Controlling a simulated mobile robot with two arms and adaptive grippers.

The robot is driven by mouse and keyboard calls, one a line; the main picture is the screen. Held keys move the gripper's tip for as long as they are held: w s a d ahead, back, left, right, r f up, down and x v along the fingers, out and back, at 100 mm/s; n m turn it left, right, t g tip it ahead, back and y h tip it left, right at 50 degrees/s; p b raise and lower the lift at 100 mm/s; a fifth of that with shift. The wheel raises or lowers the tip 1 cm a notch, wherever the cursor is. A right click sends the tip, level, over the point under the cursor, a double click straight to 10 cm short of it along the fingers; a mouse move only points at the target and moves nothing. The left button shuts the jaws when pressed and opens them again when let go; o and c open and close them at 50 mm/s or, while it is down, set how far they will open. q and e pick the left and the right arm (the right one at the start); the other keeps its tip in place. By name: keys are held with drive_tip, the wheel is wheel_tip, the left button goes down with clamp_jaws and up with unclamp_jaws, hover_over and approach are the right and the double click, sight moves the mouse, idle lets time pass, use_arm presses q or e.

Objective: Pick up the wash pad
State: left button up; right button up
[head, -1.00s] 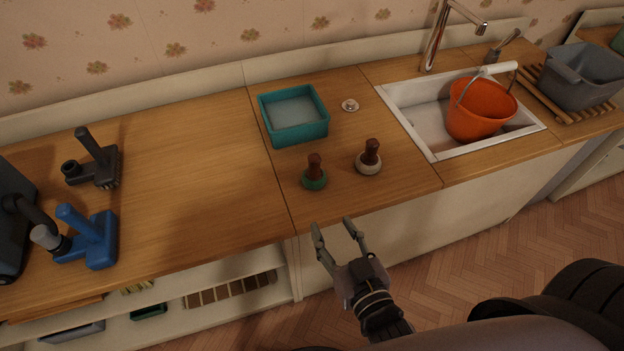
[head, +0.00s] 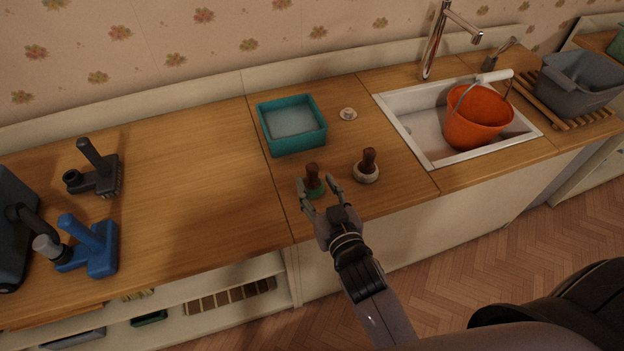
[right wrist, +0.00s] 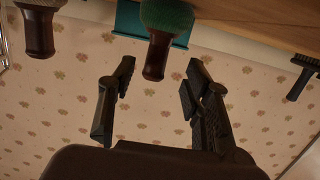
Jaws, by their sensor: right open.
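The wash pad, which I take to be the green-based piece with the upright brown handle (head: 312,172), stands near the counter's front edge. Its green base (right wrist: 167,14) and handle (right wrist: 156,58) hang upside down in the right wrist view. My right gripper (head: 315,184) is open at the front of the pad, its fingers spread to either side. In the right wrist view the open fingers (right wrist: 160,72) are apart, with the handle's end between or just beyond their tips; contact does not show. The left gripper is out of view.
A cream-based piece with a similar brown handle (head: 366,173) stands close on the right. A teal basin (head: 295,145) is behind, with a small white plug-like piece (head: 348,114) beside it. A sink (head: 425,156) holds an orange bucket (head: 470,130).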

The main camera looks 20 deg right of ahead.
sight(314, 176)
drive_tip(key=shift+w+r, duration=0.1)
drive_tip(key=shift+w, duration=0.35)
drive_tip(key=w, duration=0.2)
drive_tip(key=w+f+p, duration=0.1)
drive_tip(key=w, duration=0.1)
drive_tip(key=shift+w+d, duration=0.1)
drive_tip(key=shift+d, duration=0.05)
drive_tip(key=shift+r, duration=0.1)
clamp_jaws()
